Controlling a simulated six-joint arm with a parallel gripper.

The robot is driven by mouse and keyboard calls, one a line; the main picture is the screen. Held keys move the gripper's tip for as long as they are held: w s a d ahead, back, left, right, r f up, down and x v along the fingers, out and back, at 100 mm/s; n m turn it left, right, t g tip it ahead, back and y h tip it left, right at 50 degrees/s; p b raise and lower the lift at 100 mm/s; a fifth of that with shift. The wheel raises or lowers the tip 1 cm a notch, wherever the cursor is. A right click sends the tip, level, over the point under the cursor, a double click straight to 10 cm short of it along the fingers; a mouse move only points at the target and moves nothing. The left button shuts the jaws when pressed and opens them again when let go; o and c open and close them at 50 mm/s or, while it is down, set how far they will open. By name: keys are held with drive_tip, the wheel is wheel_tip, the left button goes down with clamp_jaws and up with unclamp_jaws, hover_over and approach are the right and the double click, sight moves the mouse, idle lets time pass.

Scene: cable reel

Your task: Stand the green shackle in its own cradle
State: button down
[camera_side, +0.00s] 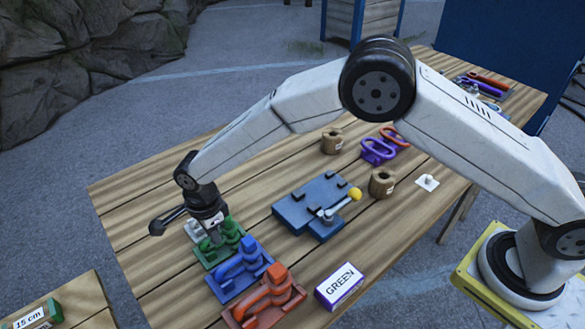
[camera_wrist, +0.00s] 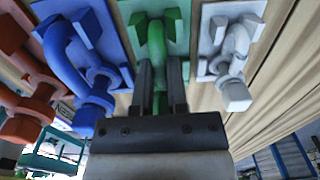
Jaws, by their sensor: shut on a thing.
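The green shackle (camera_wrist: 154,42) stands up between my fingers in the wrist view, over the green cradle (camera_side: 207,259). My gripper (camera_side: 214,232) is shut on the green shackle, with one dark finger on each side of it in the wrist view (camera_wrist: 160,68). The shackle is at the cradle, but my fingers hide its lower part, so I cannot tell whether it is fully seated. In the side view my gripper points down and partly covers the green parts.
A blue cradle with a blue shackle (camera_side: 244,266) and a red one (camera_side: 268,299) stand in front. A white one (camera_wrist: 228,60) is on the other side. A blue fixture (camera_side: 293,210) with a yellow-knobbed lever and a GREEN box (camera_side: 340,287) are to the right.

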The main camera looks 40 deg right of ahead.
drive_tip(key=c, duration=0.6)
unclamp_jaws()
drive_tip(key=shift+o, duration=0.2)
drive_tip(key=shift+f, duration=0.1)
drive_tip(key=shift+r, duration=4)
drive_tip(key=shift+d, duration=0.1)
